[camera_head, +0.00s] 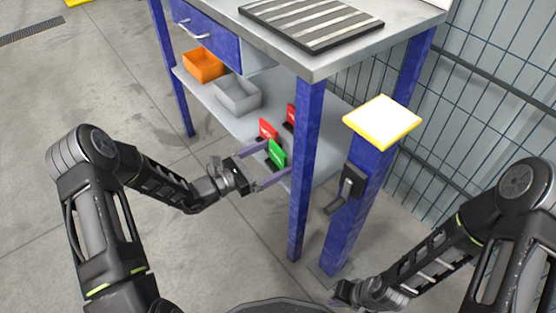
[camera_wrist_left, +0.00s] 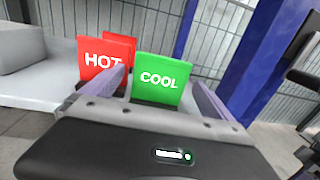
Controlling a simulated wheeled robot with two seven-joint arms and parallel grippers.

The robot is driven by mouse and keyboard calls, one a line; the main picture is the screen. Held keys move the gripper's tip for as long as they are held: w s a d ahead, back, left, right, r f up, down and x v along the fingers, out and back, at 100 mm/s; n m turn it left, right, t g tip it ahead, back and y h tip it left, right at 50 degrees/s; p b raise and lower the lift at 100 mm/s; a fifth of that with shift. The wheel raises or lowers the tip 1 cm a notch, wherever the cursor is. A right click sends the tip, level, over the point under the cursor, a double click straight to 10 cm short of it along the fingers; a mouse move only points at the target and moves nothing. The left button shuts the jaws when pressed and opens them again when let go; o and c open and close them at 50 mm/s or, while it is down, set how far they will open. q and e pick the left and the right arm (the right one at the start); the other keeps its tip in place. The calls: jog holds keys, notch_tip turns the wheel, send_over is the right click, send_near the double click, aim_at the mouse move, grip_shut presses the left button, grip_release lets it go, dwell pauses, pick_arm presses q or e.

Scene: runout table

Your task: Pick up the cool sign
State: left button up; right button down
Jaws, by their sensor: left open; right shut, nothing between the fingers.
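The green cool sign (camera_wrist_left: 160,78) stands upright on the lower shelf, its white lettering facing me in the left wrist view. It also shows in the head view (camera_head: 277,154). My left gripper (camera_head: 273,166) is open, with its fingers reaching over the shelf on either side of the cool sign. In the left wrist view the left finger is in front of the red hot sign (camera_wrist_left: 102,58). The hot sign stands just left of the cool sign, and another red sign (camera_head: 291,115) is behind them. My right gripper (camera_head: 345,291) is shut and empty, low at the bottom of the head view.
The lower shelf (camera_head: 215,100) also holds an orange bin (camera_head: 203,65) and a grey bin (camera_head: 237,96). A blue table leg (camera_head: 305,170) stands close to the right of the signs. A blue post with a yellow-edged top (camera_head: 382,121) and a wire fence (camera_head: 480,75) are further right.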

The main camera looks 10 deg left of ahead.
pick_arm(q)
jog(key=c, duration=1.5)
